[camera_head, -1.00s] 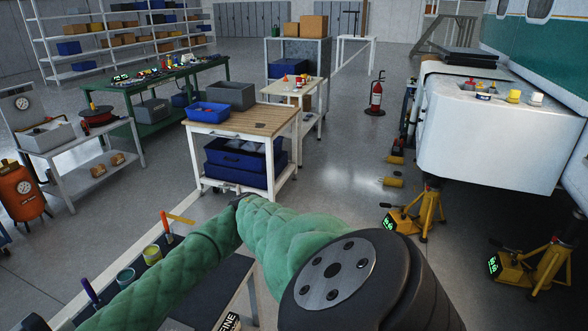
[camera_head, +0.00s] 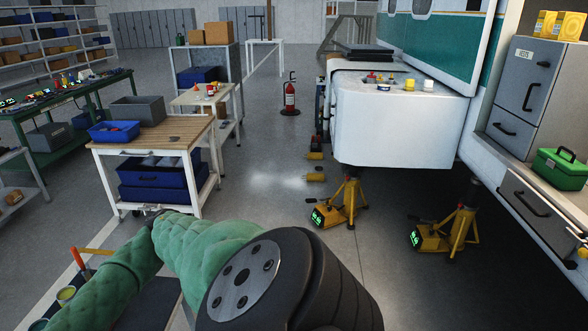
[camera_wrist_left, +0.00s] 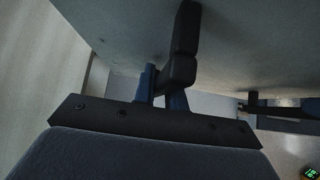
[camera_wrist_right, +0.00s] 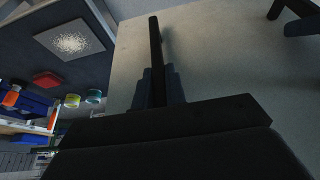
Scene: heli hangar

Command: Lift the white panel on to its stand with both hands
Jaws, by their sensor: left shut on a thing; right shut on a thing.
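A pale grey-white panel fills much of the left wrist view (camera_wrist_left: 115,30) and the right wrist view (camera_wrist_right: 220,60). My left gripper (camera_wrist_left: 163,92) has its blue fingers around a black handle (camera_wrist_left: 184,45) on the panel. My right gripper (camera_wrist_right: 160,88) is shut on another black handle (camera_wrist_right: 154,45) on it. In each wrist view a further dark handle shows at the right side, in the left wrist view (camera_wrist_left: 255,100) and in the right wrist view (camera_wrist_right: 280,8). The head view shows green-sleeved arm parts of mine but neither gripper nor panel. I cannot make out the stand.
A wood-topped cart (camera_head: 150,141) stands ahead on the left. A white aircraft body (camera_head: 400,115) on yellow jacks (camera_head: 350,205) is on the right, with a grey drawer cabinet (camera_head: 525,80). Open floor (camera_head: 265,195) lies between. The right wrist view shows a dark tabletop (camera_wrist_right: 40,65) with cups.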

